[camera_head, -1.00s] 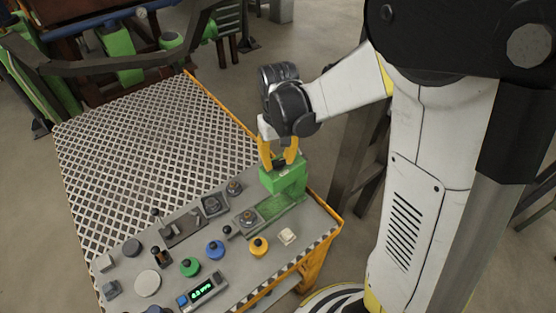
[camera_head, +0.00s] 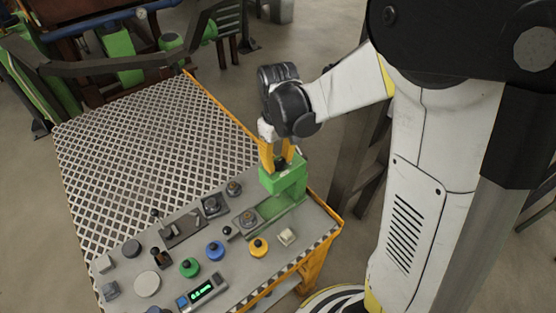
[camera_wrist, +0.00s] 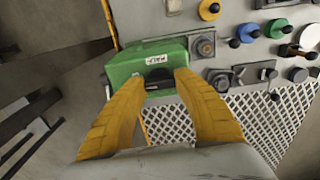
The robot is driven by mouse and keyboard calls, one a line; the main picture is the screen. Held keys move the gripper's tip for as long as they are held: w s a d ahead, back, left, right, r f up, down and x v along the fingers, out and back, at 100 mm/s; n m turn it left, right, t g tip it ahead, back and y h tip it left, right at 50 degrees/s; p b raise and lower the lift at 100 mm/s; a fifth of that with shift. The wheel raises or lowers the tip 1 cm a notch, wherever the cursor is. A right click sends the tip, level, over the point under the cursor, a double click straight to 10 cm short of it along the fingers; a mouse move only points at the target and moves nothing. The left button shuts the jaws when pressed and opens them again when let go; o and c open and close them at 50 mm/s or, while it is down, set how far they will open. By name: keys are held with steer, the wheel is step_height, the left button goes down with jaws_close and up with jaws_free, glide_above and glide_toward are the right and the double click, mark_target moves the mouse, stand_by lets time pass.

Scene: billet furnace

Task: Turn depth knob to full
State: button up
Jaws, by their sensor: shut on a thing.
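The depth knob (camera_wrist: 158,78) is a small black knob on top of a green box (camera_wrist: 128,66) with a white label (camera_wrist: 156,60). In the head view the green box (camera_head: 287,184) stands at the right end of the control panel. My gripper (camera_head: 277,160) points down at the top of the box. In the wrist view its yellow fingers (camera_wrist: 160,80) are on either side of the black knob and shut on it. The fingers partly hide the knob in the head view. The label's text is too small to read surely.
The grey control panel (camera_head: 178,264) carries several knobs and buttons, among them a yellow one (camera_head: 259,246), a blue one (camera_head: 215,250) and a green one (camera_head: 189,266). A green-lit display (camera_head: 202,292) sits at the front. A perforated metal top (camera_head: 140,140) lies behind.

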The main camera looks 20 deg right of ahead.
steer(key=o, duration=1.2)
steer(key=shift+c, duration=0.2)
step_height(320, 180, up, 12)
steer(key=m+t+b, duration=0.2)
steer(key=t, duration=0.1)
glide_toward(278, 161)
steer(key=s+r, duration=0.3)
steer(key=s, duration=0.1)
steer(key=s+f+m+t+b, duration=0.1)
steer(key=s+f+t, duration=0.1)
steer(key=s+t, duration=0.2)
steer(key=shift+s+f+m+b, duration=0.3)
steer(key=shift+s+f+m, duration=0.1)
steer(key=shift+s, duration=0.7)
